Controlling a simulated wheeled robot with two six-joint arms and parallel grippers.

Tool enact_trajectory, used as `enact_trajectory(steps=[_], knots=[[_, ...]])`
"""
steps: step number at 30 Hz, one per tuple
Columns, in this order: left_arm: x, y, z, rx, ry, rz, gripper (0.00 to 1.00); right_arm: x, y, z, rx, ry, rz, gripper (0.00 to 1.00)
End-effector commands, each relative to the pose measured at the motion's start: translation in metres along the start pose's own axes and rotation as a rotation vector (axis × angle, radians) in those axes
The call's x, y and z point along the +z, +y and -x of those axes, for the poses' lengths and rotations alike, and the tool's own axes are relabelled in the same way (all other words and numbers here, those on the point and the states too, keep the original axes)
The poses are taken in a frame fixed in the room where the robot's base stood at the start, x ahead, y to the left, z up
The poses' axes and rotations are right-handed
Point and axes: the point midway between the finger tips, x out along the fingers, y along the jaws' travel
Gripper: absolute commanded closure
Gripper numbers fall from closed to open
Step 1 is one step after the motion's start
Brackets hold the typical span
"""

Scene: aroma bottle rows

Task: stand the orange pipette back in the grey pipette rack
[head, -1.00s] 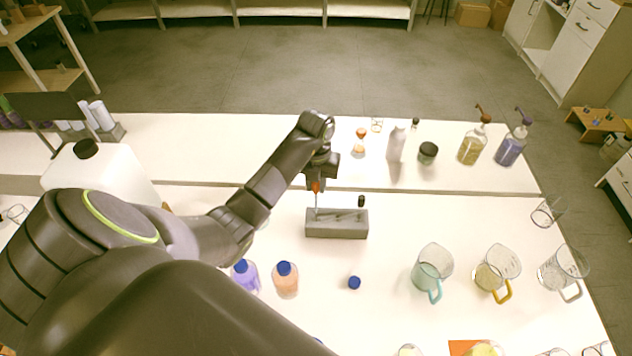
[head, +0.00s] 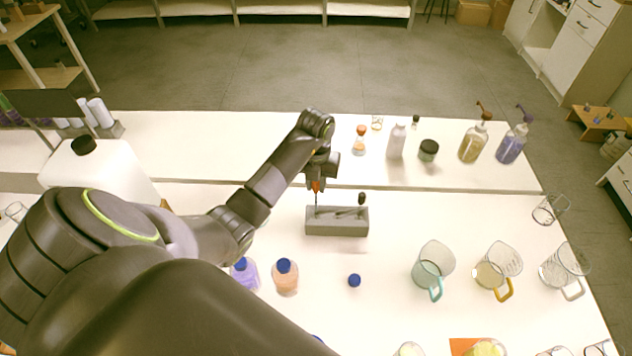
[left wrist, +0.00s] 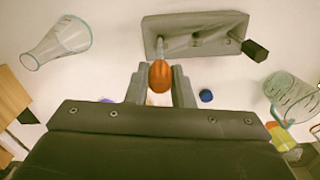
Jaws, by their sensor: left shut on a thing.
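The orange pipette (head: 316,187) is held upright in my left gripper (head: 318,180), tip down over the left end of the grey pipette rack (head: 337,228). In the left wrist view its orange bulb (left wrist: 160,76) shows between the fingertips of my left gripper (left wrist: 160,88). Its pale stem runs toward a left-hand opening of the rack (left wrist: 205,46). I cannot tell how far the tip is inside. A black-topped pipette (head: 362,198) stands at the rack's right end; its top (left wrist: 255,50) also shows in the wrist view. My right gripper is not in view.
Purple (head: 244,273) and orange (head: 285,277) bottles and a blue cap (head: 354,281) are in front of the rack. Several beakers, including a teal-handled one (head: 432,268), stand to the right. Bottles and jars line the back table. Table right of the rack is clear.

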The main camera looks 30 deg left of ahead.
Motion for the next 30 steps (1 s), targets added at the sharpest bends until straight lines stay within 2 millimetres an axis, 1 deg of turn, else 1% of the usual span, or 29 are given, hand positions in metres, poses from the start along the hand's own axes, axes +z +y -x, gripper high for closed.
enact_trajectory(steps=[11,30], knots=[[0.000,0.000,-0.001,0.000,0.000,0.000,0.85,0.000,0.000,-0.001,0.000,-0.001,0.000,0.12],[0.000,0.000,-0.020,0.000,0.001,0.000,0.85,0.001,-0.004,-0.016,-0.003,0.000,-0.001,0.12]])
